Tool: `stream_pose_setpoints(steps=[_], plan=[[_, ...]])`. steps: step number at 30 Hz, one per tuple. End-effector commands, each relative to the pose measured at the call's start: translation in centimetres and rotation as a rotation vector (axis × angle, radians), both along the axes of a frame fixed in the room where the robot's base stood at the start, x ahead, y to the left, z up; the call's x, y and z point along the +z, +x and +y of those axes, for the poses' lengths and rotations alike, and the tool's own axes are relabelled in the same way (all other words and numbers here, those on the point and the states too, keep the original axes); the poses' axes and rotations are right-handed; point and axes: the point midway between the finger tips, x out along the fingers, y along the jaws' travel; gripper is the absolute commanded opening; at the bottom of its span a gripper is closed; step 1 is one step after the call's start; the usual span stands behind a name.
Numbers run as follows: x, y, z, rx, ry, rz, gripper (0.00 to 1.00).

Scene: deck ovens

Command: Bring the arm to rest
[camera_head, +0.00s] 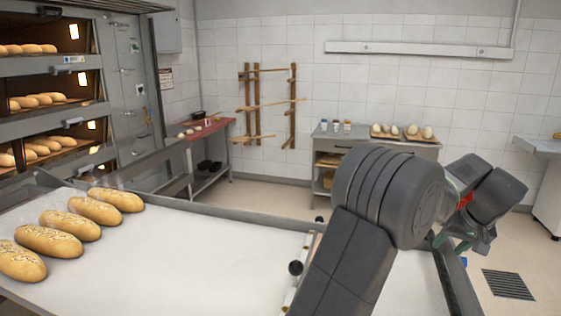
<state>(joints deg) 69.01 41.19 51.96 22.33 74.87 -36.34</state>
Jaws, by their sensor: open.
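My arm rises from the bottom of the head view and bends to the right. My gripper (462,247) is at the right, past the right edge of the white loading surface (190,250). It points downward and partly away, and its fingers are small and partly hidden by the wrist. It appears open, and I see nothing held in it.
Several seeded loaves (68,225) lie along the left of the white surface. A deck oven (115,70) with lit bread decks stands at the left. A grey table (375,148) with dough balls stands at the back.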

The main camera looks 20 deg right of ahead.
Motion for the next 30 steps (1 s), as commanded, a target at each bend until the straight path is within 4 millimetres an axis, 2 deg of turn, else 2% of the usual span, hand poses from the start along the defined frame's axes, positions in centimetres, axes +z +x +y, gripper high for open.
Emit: stream_pose_setpoints(steps=[3,9,24,30], plan=[[-1.8,0.9,-0.1,0.002,0.004,0.001,0.43],[-3.7,1.8,-0.2,0.001,0.001,0.000,0.43],[-3.5,2.1,0.4,-0.001,0.000,0.000,0.43],[-2.3,2.0,0.3,-0.013,-0.020,-0.006,0.43]])
